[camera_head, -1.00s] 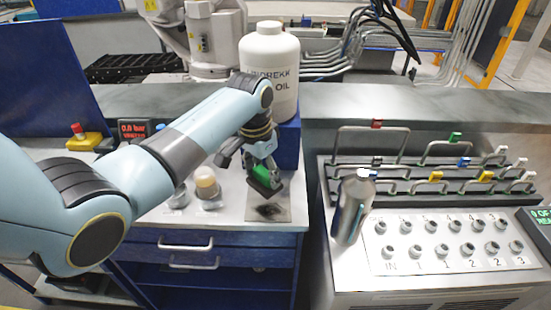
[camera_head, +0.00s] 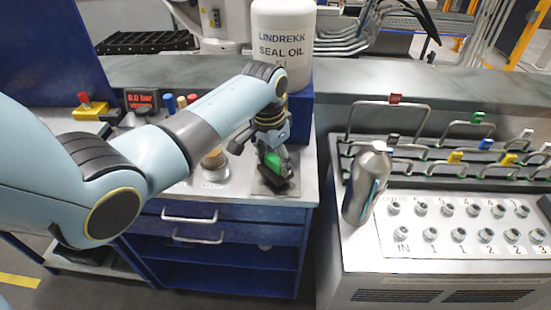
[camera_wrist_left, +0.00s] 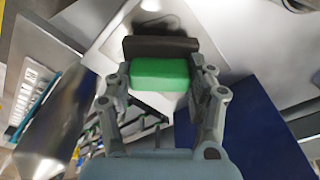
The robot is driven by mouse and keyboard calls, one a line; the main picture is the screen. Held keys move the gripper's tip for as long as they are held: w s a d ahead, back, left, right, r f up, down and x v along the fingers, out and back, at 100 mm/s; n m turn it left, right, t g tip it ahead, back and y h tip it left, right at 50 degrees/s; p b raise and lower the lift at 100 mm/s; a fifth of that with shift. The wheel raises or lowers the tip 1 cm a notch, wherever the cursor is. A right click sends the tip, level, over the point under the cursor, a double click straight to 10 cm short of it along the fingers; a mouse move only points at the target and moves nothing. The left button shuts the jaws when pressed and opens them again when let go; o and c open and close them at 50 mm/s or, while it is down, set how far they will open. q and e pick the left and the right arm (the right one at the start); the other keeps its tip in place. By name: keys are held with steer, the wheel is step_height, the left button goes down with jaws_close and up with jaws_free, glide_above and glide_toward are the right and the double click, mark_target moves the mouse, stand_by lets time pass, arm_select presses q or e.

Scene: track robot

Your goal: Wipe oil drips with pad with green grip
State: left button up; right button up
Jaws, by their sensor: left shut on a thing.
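My left gripper (camera_head: 268,148) is shut on the green grip (camera_wrist_left: 160,74) of a dark pad (camera_wrist_left: 160,46). In the head view the green grip (camera_head: 273,161) shows between the fingers, with the dark pad (camera_head: 278,182) below it, tilted. The pad is over a light square plate (camera_head: 262,189) on the metal worktop. I cannot tell whether the pad touches the plate. My right gripper is not in view.
A white seal oil jug (camera_head: 283,40) stands on a blue block (camera_head: 300,108) behind the gripper. A capped cup (camera_head: 213,166) is left of the plate. A metal bottle (camera_head: 367,182) stands right, by a panel of fittings (camera_head: 465,225) and handled racks (camera_head: 400,125).

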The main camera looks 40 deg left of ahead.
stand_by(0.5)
arm_select(q)
steer(key=shift+f+b, duration=0.5)
steer(key=shift+f, duration=0.45)
